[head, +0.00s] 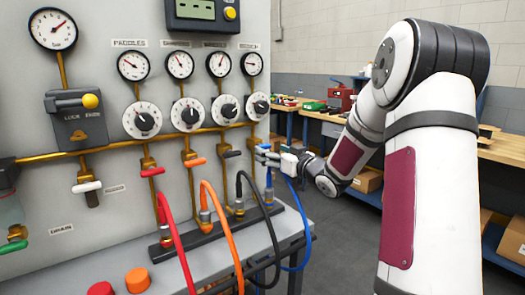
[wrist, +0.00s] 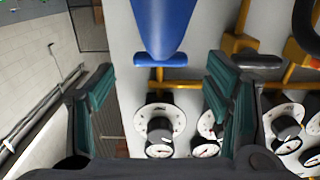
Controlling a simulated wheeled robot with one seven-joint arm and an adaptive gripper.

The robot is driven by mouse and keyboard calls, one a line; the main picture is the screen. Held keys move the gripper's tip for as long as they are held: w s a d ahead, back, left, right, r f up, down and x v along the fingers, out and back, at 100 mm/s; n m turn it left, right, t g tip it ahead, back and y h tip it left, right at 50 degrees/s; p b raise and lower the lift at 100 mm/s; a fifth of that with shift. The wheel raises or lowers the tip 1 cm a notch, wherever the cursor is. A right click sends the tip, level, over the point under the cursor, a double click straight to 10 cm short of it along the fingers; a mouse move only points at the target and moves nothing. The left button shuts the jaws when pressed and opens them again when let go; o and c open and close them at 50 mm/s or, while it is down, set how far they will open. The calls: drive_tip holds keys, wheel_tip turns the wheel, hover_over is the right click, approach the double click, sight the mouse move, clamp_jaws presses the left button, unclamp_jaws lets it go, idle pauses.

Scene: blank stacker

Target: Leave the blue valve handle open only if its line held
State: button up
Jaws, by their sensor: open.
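The blue valve handle (wrist: 160,60) is a short bar lying crosswise in the wrist view, beyond and between my fingers. A large blue hose (wrist: 163,25) is in front of it and covers part of the valve. My gripper (wrist: 158,85) is open, with a teal-padded finger on each side and nothing held. The blue hose (head: 304,215) hangs below. The rightmost small gauge (head: 252,63) and dial (head: 258,105) are above; the gauge reading is too small to tell.
Black (head: 232,154), orange (head: 195,162) and red (head: 153,172) handles lie crosswise on the neighbouring lines. Their hoses loop over the ledge. The black handle (wrist: 257,61) is beside my finger in the wrist view. Open floor (head: 345,235) is right of the panel.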

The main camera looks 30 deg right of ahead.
sight(265, 148)
drive_tip(key=shift+w+a, duration=0.1)
drive_tip(key=shift+w, duration=2.6)
drive_tip(key=shift+b, duration=0.3)
drive_tip(key=c, duration=1.2)
